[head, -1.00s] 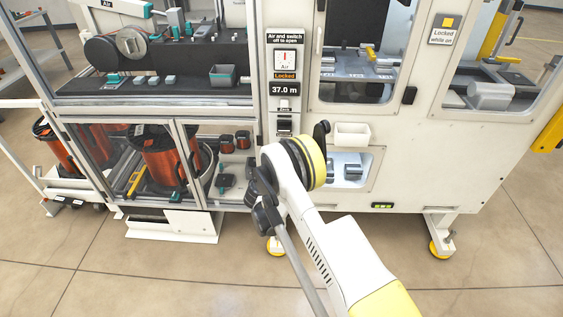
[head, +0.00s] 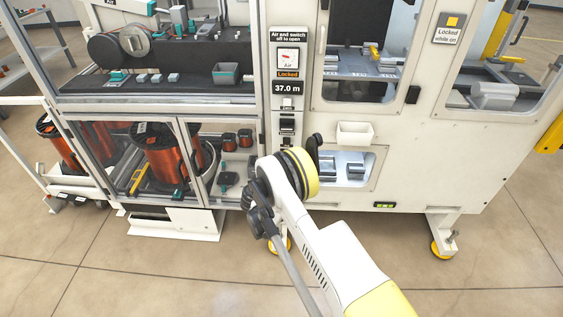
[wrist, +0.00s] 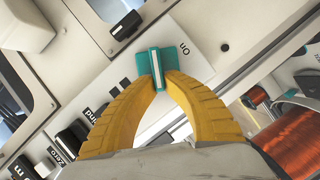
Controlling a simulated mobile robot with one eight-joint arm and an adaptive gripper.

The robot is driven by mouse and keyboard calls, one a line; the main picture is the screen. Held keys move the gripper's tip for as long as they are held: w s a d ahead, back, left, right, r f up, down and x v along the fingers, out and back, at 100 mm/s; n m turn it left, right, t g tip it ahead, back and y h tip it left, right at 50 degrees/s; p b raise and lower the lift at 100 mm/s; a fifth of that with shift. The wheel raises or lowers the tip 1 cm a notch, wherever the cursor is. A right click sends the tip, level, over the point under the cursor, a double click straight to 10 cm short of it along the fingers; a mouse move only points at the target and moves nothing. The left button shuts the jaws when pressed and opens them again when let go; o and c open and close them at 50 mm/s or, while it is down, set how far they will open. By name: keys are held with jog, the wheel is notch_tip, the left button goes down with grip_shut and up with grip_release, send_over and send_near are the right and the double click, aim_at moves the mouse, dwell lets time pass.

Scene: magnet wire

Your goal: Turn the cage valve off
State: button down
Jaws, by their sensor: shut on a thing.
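The cage valve appears as a teal handle (wrist: 143,64) with a white stripe, on a pale plate (wrist: 186,75) in the wrist view. My gripper (wrist: 160,84) has its two yellow fingers closed on this handle, one on each side. The word "On" (wrist: 184,48) is printed upside down on the plate, just right of the handle. Other lettering on the plate is covered by the fingers. In the head view my arm's end hides the fingers and the handle.
The machine front has a panel with an Air gauge (head: 288,58), an orange "Locked" sign and a "37.0 m" display (head: 287,88). A small white bin (head: 354,133) juts out right of my arm. Copper wire spools (head: 165,150) stand behind the lower left doors. Floor in front is clear.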

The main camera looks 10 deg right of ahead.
jog(key=c, duration=1.5)
grip_release()
